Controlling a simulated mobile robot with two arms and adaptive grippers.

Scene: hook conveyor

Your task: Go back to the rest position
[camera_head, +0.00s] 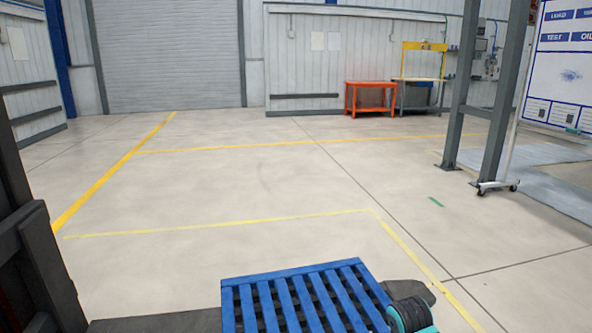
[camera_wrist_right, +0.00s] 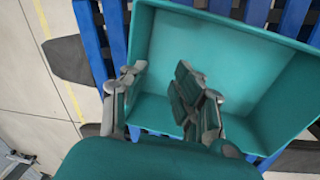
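A teal open-topped bin (camera_wrist_right: 236,55) shows in the right wrist view, on a blue slatted pallet (camera_wrist_right: 92,45). Its inside looks empty where I can see it. My right gripper (camera_wrist_right: 159,72) is open at the bin's left wall, with one finger on the outer side and the other over the inside. I cannot tell whether either finger touches the wall. The pallet also shows at the bottom of the head view (camera_head: 300,298), where the bin is out of frame. My left gripper is not in view.
A dark structure (camera_head: 35,250) fills the left edge. Grey posts (camera_head: 480,110) and a wheeled white board (camera_head: 560,75) stand at the right. An orange table (camera_head: 370,97) is at the back wall. The floor (camera_head: 250,185) beyond the pallet is clear, with yellow lines.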

